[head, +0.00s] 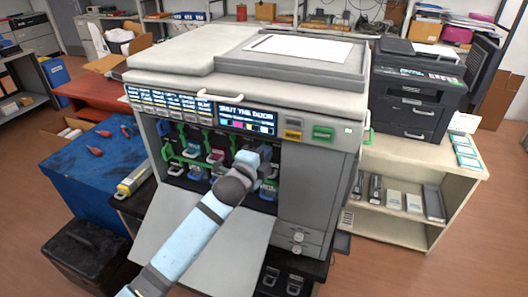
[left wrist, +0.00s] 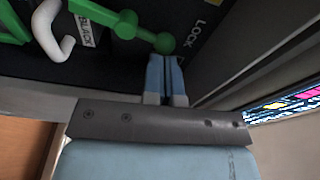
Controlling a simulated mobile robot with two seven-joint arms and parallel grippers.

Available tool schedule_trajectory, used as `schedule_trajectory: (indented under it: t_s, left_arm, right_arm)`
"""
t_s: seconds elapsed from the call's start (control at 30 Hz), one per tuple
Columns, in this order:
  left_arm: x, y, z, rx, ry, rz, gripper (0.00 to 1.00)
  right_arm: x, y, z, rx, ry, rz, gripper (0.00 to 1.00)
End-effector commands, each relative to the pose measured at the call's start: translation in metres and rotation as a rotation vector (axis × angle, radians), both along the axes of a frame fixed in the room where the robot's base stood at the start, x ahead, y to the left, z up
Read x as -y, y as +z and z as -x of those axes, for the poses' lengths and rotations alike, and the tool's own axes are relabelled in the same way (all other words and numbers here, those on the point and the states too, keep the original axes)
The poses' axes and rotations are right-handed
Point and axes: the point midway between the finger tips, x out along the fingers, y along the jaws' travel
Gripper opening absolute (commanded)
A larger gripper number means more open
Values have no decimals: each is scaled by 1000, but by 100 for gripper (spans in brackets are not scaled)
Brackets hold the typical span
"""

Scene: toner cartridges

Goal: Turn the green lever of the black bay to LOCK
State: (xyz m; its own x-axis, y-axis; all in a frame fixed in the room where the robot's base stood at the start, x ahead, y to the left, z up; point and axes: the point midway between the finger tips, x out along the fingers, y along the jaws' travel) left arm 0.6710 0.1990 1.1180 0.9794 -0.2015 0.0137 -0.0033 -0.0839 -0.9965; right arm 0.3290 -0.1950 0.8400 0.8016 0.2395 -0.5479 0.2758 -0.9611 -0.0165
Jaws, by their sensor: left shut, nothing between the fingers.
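The green lever (left wrist: 120,22) shows at the top of the left wrist view, beside a label reading BLACK (left wrist: 88,30). Its round knob lies close to the white word LOCK (left wrist: 200,32). My left gripper (left wrist: 166,62) is shut and empty, with its fingertips right at the knob; I cannot tell whether they touch it. In the head view my left gripper (head: 265,154) reaches into the right end of the printer's open bay area, and my arm hides much of the black bay. My right gripper is not in view.
The printer's front door (head: 180,220) hangs open below the bays. The printer screen (head: 247,117) reads SHUT THE DOOR. Other bays with green levers (head: 167,152) lie to the left. A white hook-shaped handle (left wrist: 45,28) is near the lever. A blue table (head: 90,165) stands at left.

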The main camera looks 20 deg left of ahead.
Motion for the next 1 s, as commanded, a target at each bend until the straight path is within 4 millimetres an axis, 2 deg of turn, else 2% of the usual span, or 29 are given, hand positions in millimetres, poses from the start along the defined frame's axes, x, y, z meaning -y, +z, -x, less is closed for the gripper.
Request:
schedule_trajectory:
  t_s: [0.3, 0.63, 1.0]
  left_arm:
    - [-2, 1, -1, 0, 0, 15, 0]
    - [-15, 3, -8, -9, 2, 270, 0]
    - [-16, 3, -8, -9, 2, 285, 0]
  right_arm:
    - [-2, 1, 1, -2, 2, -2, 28]
    - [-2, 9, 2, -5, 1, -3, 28]
    - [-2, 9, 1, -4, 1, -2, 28]
